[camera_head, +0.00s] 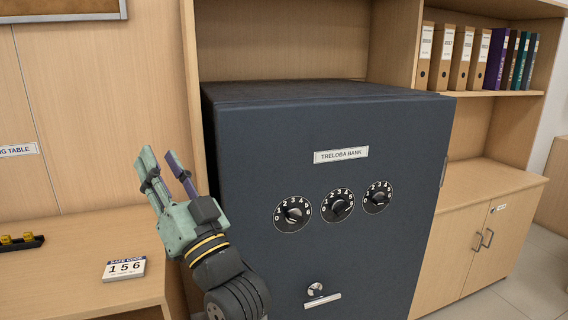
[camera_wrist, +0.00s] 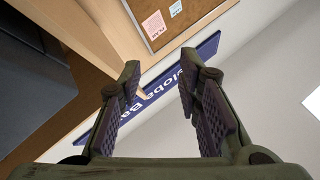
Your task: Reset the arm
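My gripper (camera_head: 160,168) is raised in front of the left side of the safe, fingers pointing up and left. In the wrist view my gripper (camera_wrist: 163,88) is open, with its two fingers apart and nothing between them. The dark grey safe (camera_head: 400,240) carries a "TRELOBA BANK" label and three numbered dials, the left dial (camera_head: 293,214), the middle dial (camera_head: 337,205) and the right dial (camera_head: 377,197). A round knob (camera_head: 315,289) sits low on its front. The safe's front looks closed. The exact dial settings are too small to tell.
Binders (camera_head: 460,57) fill a shelf at upper right. A blue sign (camera_wrist: 180,75) and a pinboard (camera_wrist: 185,15) show beyond my fingers.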

